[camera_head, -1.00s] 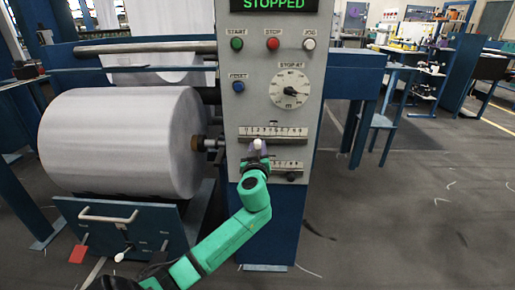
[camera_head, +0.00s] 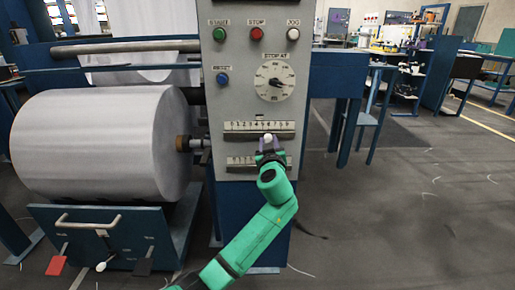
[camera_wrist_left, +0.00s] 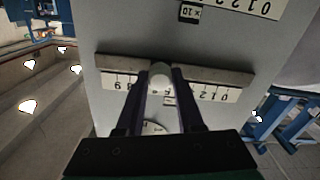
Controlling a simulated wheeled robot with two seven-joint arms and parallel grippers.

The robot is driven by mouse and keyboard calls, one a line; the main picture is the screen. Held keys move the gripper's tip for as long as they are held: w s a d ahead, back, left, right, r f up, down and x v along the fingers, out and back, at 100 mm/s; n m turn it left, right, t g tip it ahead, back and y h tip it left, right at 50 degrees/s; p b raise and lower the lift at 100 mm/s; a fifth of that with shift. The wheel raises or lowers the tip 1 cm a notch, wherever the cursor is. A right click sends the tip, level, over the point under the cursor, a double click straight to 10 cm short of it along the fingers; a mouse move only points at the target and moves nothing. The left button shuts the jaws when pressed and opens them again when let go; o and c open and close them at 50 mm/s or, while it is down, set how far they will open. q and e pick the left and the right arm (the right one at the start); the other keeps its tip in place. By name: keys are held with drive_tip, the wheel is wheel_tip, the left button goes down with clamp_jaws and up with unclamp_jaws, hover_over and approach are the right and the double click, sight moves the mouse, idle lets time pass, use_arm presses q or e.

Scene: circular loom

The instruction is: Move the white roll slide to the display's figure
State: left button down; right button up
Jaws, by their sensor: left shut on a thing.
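The white roll slide (camera_head: 268,138) is a small whitish knob on the upper of two numbered rails on the grey control panel. My left gripper (camera_head: 269,147) is shut on it from the front. In the left wrist view, upside down, the knob (camera_wrist_left: 160,74) sits between both fingers. The upper scale (camera_head: 258,126) runs 0 to 9. The knob stands a little right of its middle, around 5 or 6; the fingers hide the exact digit. The lower scale (camera_head: 238,161) is partly behind my gripper. The display is out of view. My right gripper is not in view.
Above the rails are the stop-at dial (camera_head: 274,81), a blue reset button (camera_head: 223,79), and green, red and white buttons. A large white roll (camera_head: 95,145) stands left of the panel.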

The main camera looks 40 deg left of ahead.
use_arm(q)
drive_tip(key=shift+w+d+f, duration=0.1)
drive_tip(key=shift+d+f, duration=0.05)
drive_tip(key=c, duration=0.5)
unclamp_jaws()
drive_tip(key=shift+c, duration=0.2)
drive_tip(key=v, duration=1.4)
drive_tip(key=shift+s+d, duration=0.2)
drive_tip(key=shift+s, duration=0.05)
